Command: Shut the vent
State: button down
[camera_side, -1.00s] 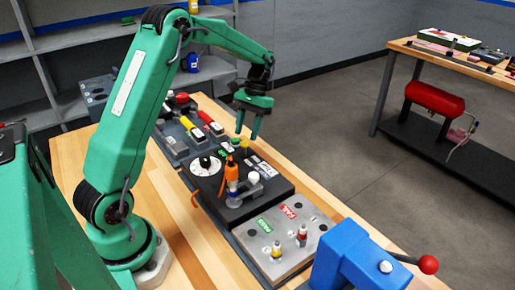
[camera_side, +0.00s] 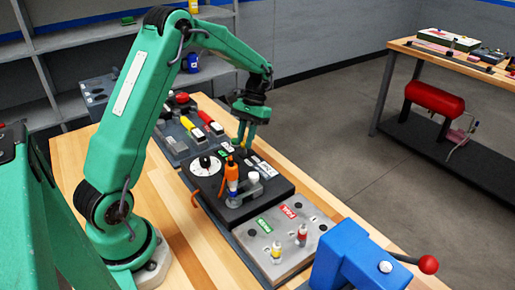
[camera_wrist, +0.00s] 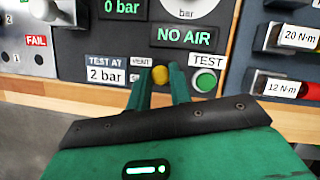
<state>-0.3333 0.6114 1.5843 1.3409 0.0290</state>
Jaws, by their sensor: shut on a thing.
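The vent is a small yellow knob (camera_wrist: 160,75) just below the VENT label (camera_wrist: 141,62) on the dark test panel (camera_wrist: 75,35). My gripper (camera_wrist: 161,80) has its two green fingertips on either side of the knob and is shut on it. In the side view my gripper (camera_side: 244,138) points down at the far part of the dark panel box (camera_side: 278,190), and its fingers hide the knob. The display (camera_wrist: 182,38) reads NO AIR, and another display (camera_wrist: 122,8) reads 0 bar. How far the knob is turned cannot be told.
A green TEST button (camera_wrist: 205,81) sits close to the right finger. A grey plate (camera_side: 262,262) with PASS and FAIL labels and a blue vise (camera_side: 350,255) are nearer. Torque tools (camera_side: 203,117) lie beyond.

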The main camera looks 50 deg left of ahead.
jog(key=shift+w, duration=0.15)
jog(key=shift+w+f+n+g+h, duration=0.2)
jog(key=shift+w+g+h, duration=0.15)
jog(key=shift+w+g, duration=0.45)
jog(key=shift+w+f+n+g+h, duration=0.15)
jog(key=shift+w+g+h, duration=0.25)
jog(key=shift+g, duration=0.8)
jog(key=shift+d, duration=0.1)
jog(key=c, duration=1.3)
grip_release()
jog(key=shift+o, duration=0.2)
jog(key=shift+r, duration=0.15)
